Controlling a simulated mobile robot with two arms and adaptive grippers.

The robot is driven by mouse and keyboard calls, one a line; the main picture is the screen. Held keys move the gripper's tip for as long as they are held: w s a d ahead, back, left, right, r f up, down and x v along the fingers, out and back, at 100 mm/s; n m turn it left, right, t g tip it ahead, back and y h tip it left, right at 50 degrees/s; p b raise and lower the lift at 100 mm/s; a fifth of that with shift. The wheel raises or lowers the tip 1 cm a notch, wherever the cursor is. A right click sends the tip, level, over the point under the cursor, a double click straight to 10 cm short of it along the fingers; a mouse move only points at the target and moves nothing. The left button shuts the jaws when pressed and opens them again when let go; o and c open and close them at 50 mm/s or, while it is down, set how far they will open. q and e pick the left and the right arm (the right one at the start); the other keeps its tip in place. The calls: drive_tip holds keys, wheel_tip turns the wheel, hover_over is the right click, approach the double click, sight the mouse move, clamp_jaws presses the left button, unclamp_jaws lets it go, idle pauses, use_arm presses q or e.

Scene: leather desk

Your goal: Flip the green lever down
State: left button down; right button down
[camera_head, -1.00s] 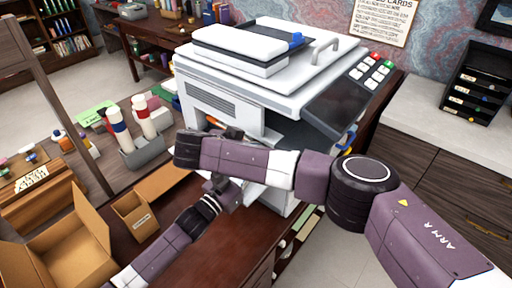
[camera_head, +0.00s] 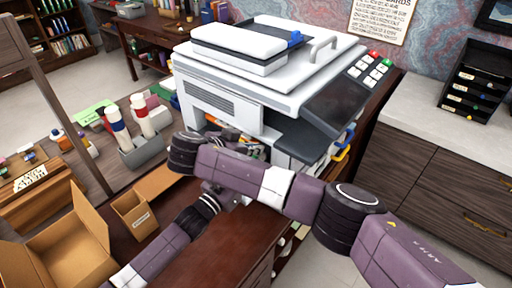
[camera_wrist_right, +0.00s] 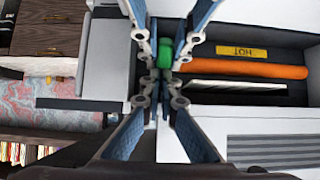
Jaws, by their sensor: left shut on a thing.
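The green lever (camera_wrist_right: 165,52) shows in the right wrist view, between the finger links of my right gripper (camera_wrist_right: 164,75); I cannot tell whether they touch it. In the head view my right forearm crosses in front of the printer (camera_head: 235,105) and hides most of that gripper and the lever. My left gripper (camera_head: 222,193) is low at the printer's front, partly behind my right arm. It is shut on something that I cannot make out.
Inside the printer, an orange roller (camera_wrist_right: 245,71) lies beside a yellow "HOT" label (camera_wrist_right: 242,51). An open cardboard box (camera_head: 60,245) and a smaller box (camera_head: 135,215) stand left of my left arm. The desk front (camera_head: 235,240) is clear.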

use_arm(q)
drive_tip(key=c, duration=1.9)
unclamp_jaws()
drive_tip(key=shift+w+r, duration=0.1)
drive_tip(key=shift+r, duration=0.15)
drive_tip(key=shift+f, duration=0.1)
